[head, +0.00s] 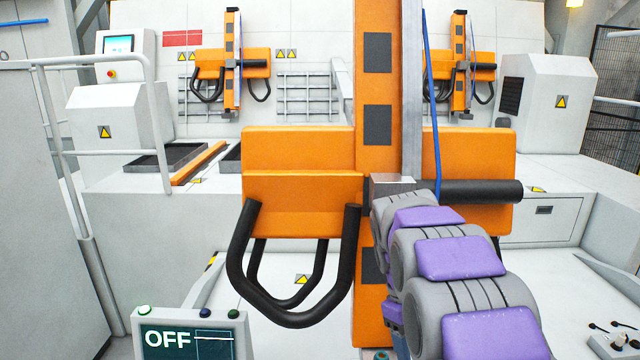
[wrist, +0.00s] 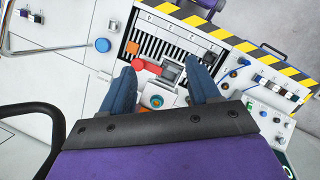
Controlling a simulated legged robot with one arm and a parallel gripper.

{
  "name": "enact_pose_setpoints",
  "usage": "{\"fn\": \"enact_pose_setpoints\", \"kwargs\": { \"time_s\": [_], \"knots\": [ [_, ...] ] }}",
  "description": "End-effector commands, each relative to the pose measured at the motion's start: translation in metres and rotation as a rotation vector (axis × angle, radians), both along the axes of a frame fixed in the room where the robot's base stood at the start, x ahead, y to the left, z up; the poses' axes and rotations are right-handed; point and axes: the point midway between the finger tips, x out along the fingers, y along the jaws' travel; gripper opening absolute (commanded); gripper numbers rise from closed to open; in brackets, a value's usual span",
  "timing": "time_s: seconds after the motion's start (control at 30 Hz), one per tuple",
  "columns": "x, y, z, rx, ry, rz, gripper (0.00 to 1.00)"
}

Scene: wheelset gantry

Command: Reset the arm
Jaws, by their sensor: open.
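My gripper (wrist: 163,80) is open in the wrist view, with its two blue fingers spread apart and nothing held between them. A round teal button with an orange centre (wrist: 156,101) shows between the fingers, close to the palm edge. A red lever or knob (wrist: 140,66) and a grey block (wrist: 171,70) lie past the fingertips on a control panel. I cannot tell how far the fingers are above the panel. In the head view my grey and purple arm reaches forward at the centre right. I cannot make out the gripper there.
An orange gantry column (head: 375,90) with black handles (head: 300,310) stands in front of my arm. A screen reading OFF (head: 185,342) is at the lower left. A railing (head: 95,60) stands left.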

Motion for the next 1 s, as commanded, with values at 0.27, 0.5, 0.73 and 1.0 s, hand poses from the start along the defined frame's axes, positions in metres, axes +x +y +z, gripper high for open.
{"fn": "enact_pose_setpoints", "kwargs": {
  "time_s": [0.27, 0.5, 0.73, 1.0],
  "knots": [
    [-0.083, 0.010, -0.014, 0.020, -0.054, -0.148, 0.61],
    [-0.157, 0.020, -0.040, 0.043, -0.086, -0.281, 0.61],
    [-0.229, 0.033, -0.074, 0.068, -0.115, -0.409, 0.61],
    [-0.296, 0.045, -0.117, 0.088, -0.139, -0.535, 0.61]
  ]
}}
